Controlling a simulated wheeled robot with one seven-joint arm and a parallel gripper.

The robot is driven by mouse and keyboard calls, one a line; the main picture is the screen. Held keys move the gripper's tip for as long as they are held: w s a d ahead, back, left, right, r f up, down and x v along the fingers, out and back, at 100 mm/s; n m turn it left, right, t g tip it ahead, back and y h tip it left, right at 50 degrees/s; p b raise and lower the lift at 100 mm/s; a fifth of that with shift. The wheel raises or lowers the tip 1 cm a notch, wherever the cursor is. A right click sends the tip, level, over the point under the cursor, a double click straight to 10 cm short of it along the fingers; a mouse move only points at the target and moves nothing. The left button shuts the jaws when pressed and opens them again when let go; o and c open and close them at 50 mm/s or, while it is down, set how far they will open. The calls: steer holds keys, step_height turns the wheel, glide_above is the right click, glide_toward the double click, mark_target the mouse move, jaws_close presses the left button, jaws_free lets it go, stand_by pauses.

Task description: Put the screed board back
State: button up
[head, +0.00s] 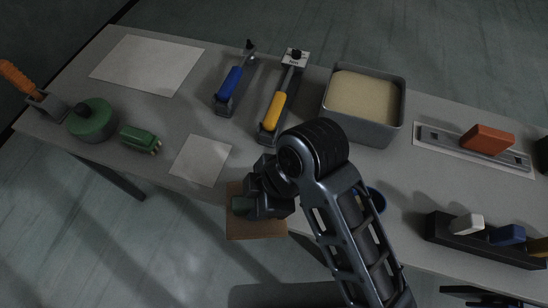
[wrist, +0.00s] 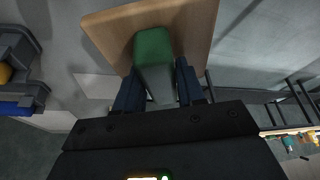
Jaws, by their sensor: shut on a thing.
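The screed board is a flat tan wooden board (head: 256,226) with a green block handle (head: 242,204). My gripper (head: 246,203) is shut on that handle. In the head view the board is at the table's front edge, partly hidden under my gripper and arm. The wrist view shows the tan board (wrist: 100,28) behind the green handle (wrist: 154,50), with my dark fingers (wrist: 158,82) on both sides of the handle. I cannot tell how high the board is above the table.
A pale sheet (head: 201,160) lies left of the board. A sand-filled grey tray (head: 376,137), yellow-handled tool (head: 273,112) and blue-handled tool (head: 230,86) stand behind. A rack of blocks (head: 450,242) and a white mat (head: 430,146) with an orange block are right. A blue cup (head: 377,197) is behind my arm.

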steer(key=w+d, duration=0.1)
steer(key=w, duration=0.2)
steer(key=w+d, duration=0.1)
steer(key=w, duration=0.2)
steer(key=w+d, duration=0.1)
steer(key=w, duration=0.2)
steer(key=shift+w+d+p, duration=0.3)
steer(key=shift+w+p, duration=0.1)
steer(key=shift+f, duration=1.75)
steer(key=shift+f, duration=0.15)
steer(key=o, duration=0.9)
steer(key=shift+o, duration=0.2)
steer(key=p+v, duration=0.2)
steer(key=v, duration=1)
